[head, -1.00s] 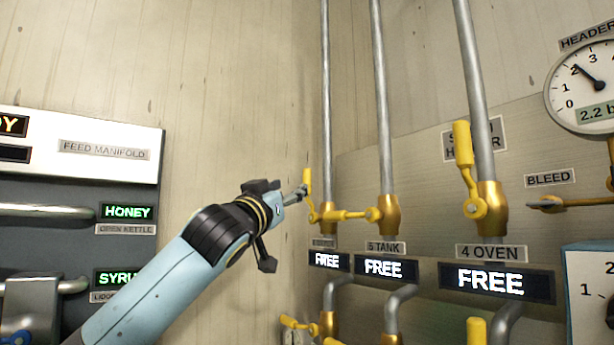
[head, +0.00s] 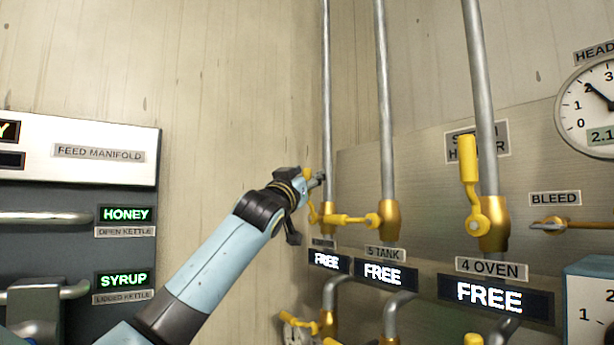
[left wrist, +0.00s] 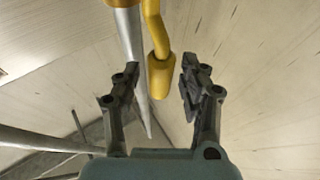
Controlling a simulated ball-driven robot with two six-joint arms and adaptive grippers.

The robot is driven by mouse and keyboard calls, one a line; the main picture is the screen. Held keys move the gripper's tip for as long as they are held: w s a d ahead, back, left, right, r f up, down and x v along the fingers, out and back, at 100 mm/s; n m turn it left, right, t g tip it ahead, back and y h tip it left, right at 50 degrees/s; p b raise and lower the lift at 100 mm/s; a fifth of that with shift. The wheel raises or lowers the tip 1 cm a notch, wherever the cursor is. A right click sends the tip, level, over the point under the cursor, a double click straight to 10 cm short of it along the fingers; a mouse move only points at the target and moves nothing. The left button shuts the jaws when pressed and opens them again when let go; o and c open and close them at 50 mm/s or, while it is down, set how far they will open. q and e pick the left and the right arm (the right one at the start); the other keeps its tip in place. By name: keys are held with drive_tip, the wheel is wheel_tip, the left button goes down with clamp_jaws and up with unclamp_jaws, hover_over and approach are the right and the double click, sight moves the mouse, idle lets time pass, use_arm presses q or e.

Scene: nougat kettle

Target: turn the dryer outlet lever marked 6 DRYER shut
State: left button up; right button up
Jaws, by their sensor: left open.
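The dryer outlet lever (head: 308,177) is yellow and sits on the leftmost brass valve (head: 328,216). Its handle stands roughly upright and is partly covered by my left gripper (head: 316,181). The label below it is too small to read; the display (head: 328,261) under it reads FREE. In the left wrist view, the yellow lever handle (left wrist: 161,75) hangs between the two dark fingers of my left gripper (left wrist: 160,85). The fingers are apart, with a gap on each side of the handle. My right gripper is not in view.
The yellow 5 TANK lever (head: 345,219) lies level and reaches left towards the dryer valve. The 4 OVEN lever (head: 468,175) stands upright. Grey vertical pipes (head: 385,100) rise behind the valves. The feed manifold panel (head: 80,150) is at left; bare wall lies between.

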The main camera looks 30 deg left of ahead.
use_arm(q)
clamp_jaws()
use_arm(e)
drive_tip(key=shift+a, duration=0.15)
use_arm(q)
drive_tip(key=shift+a, duration=0.1)
